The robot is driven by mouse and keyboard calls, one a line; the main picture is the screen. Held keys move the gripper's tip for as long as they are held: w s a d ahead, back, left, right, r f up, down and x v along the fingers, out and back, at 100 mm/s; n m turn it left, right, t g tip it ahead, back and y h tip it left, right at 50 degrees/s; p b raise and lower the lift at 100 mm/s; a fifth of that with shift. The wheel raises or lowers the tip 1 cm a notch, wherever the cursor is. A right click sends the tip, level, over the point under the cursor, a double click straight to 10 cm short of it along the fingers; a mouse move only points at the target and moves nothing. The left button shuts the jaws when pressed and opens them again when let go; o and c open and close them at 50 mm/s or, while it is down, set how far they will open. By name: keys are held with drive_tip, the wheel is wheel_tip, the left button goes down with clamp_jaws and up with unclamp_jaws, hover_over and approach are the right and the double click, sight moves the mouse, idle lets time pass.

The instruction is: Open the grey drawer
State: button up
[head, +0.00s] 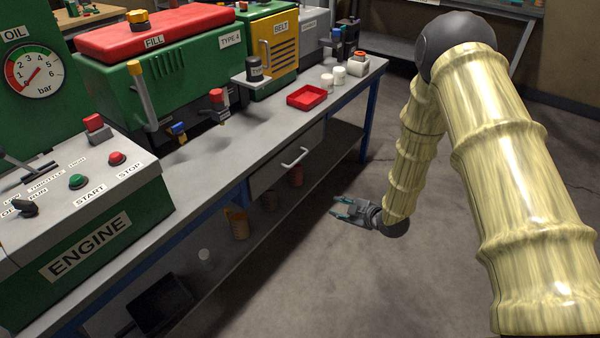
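The grey drawer (270,176) sits under the grey bench top, near the middle of the head view. Its front carries a pale bar handle (295,157). The drawer front looks flush with the bench, so it appears closed. My gripper (342,207) is to the right of and lower in the picture than the handle, out over the floor and apart from the drawer.
The bench top (262,138) holds a red tray (307,96), white containers, a dark jar and green machines. The green engine panel (85,215) stands at the left. A lower shelf holds several cans and a black bin (160,305). The floor right of the bench is clear.

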drive_tip(key=w+a+r+n+y+b, duration=0.25)
drive_tip(key=w+n+b, duration=0.35)
drive_tip(key=w, duration=0.3)
drive_tip(key=n+y+b, duration=0.3)
drive_tip(key=n+b, duration=0.2)
drive_tip(key=n, duration=0.1)
approach(301, 158)
drive_tip(key=b+x, duration=0.1)
drive_tip(key=x, duration=0.9)
drive_tip(key=shift+w+a+f+b, duration=0.1)
drive_tip(key=shift+a+f+b, duration=0.05)
drive_tip(key=shift+a+b, duration=0.15)
drive_tip(key=shift+d, duration=0.1)
drive_tip(key=shift+c, duration=0.2)
clamp_jaws()
